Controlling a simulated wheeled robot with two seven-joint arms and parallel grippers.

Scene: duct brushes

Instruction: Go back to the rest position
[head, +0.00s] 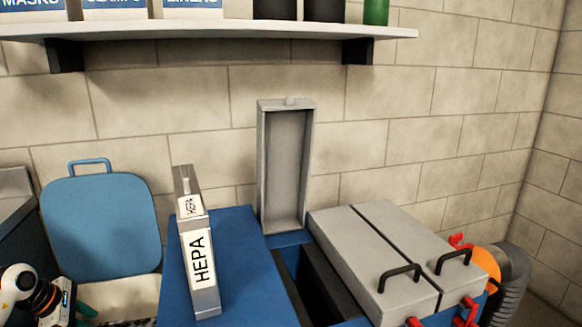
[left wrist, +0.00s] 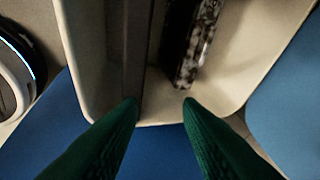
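My left gripper shows in the left wrist view (left wrist: 160,103), its two green fingers apart with nothing between the tips. The fingertips are over the near rim of a cream bin (left wrist: 235,95). In the bin lie a dark grey bar-like piece (left wrist: 125,60) and a speckled, dirty-looking piece (left wrist: 198,45). In the head view my left gripper (head: 84,312) is partly cut off at the lower left, by the bin (head: 130,298). A HEPA filter box (head: 202,262) stands upright on a blue housing (head: 245,275). My right gripper is in neither view.
A grey hatch (head: 286,170) stands open behind a dark open slot (head: 328,285). Two closed grey covers (head: 375,260) with black handles sit to the right, near red latches and a grey hose (head: 515,285). A blue lid (head: 100,225) stands behind the bin. A shelf (head: 210,30) runs above.

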